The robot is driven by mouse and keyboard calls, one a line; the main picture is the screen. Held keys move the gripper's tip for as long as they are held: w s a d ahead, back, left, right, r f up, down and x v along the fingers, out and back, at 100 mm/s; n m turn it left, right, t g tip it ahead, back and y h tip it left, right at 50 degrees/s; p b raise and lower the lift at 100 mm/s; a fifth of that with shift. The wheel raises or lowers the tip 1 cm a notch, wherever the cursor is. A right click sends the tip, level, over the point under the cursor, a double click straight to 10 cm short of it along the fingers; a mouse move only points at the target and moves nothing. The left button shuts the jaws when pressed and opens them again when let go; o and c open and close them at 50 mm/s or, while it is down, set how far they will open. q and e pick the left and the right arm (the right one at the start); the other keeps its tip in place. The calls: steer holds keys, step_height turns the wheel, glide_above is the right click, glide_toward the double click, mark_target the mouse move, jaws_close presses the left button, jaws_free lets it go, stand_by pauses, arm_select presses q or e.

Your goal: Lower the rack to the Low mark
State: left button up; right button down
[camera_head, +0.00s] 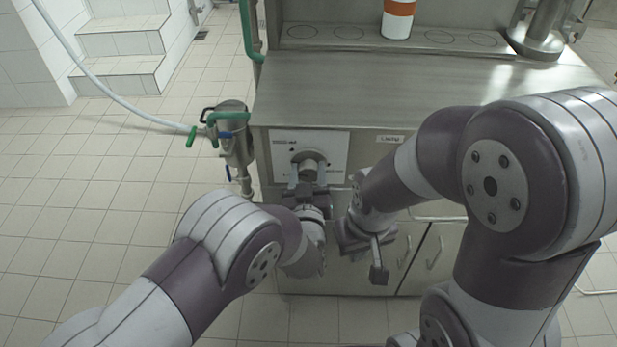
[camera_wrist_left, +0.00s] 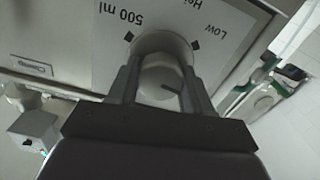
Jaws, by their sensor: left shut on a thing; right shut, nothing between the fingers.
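A round grey knob (camera_head: 309,158) sits on a white dial panel (camera_head: 336,145) on the front of the steel cabinet. My left gripper (camera_head: 306,178) is shut on the knob, its two fingers on either side of it. The left wrist view shows the knob (camera_wrist_left: 163,76) between the fingers, with the panel upside down behind it. The panel (camera_wrist_left: 225,18) reads "Low" and "500 ml", with dark marks beside the knob. I cannot tell which mark the knob points to. My right gripper (camera_head: 379,274) is shut and empty, low in front of the cabinet doors. I cannot make out a rack.
A white cup with an orange band (camera_head: 398,18) stands on the rear ledge, which has several ring outlines. The steel worktop (camera_head: 400,88) is bare. A steel canister with green handles (camera_head: 233,130) and a white hose (camera_head: 110,100) are at the left.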

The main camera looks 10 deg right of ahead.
arm_select(q)
steer(key=n+b, duration=0.4)
steer(key=n, duration=0.1)
steer(key=shift+f+n, duration=0.15)
steer(key=shift+n, duration=0.15)
steer(key=n+b, duration=0.2)
steer(key=n, duration=0.1)
steer(key=shift+b, duration=0.35)
steer(key=shift+n+b, duration=1)
steer(key=shift+n, duration=0.2)
steer(key=shift+r, duration=0.2)
steer(key=o, duration=1)
steer(key=shift+o, duration=0.2)
steer(key=shift+a, duration=0.1)
